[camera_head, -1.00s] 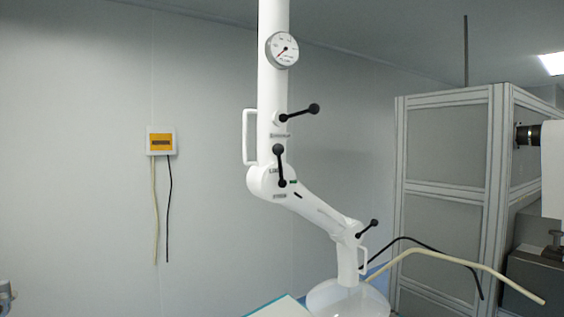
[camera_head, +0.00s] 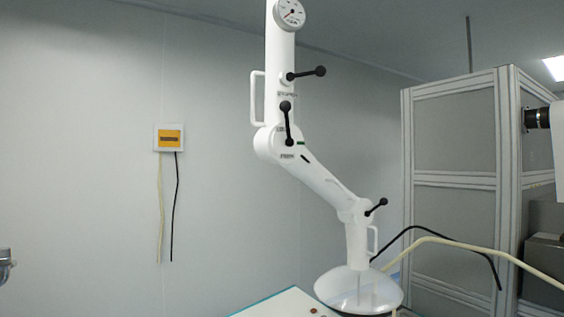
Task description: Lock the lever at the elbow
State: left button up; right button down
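A white jointed arm (camera_head: 325,182) hangs from above in the middle of the head view. At its elbow (camera_head: 268,143) a black lever (camera_head: 287,123) with a ball knob stands nearly upright, its pivot at the bottom. Small dark print beside it is too blurred to read. A second black lever (camera_head: 307,73) higher up points right. A third black lever (camera_head: 376,207) at the lower joint points up and right. None of my grippers shows, so nothing is seen touching the levers.
A clear hood (camera_head: 358,290) hangs at the arm's lower end, beside a white panel top (camera_head: 280,304) with a teal edge. A white handle (camera_head: 253,98) flanks the upper tube. A grey framed cabinet (camera_head: 455,125) stands right. A cream hose (camera_head: 465,243) crosses lower right.

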aim_at(284, 107)
jog(key=u, duration=0.4)
jog(key=i, duration=0.75)
jog(key=u, duration=0.45)
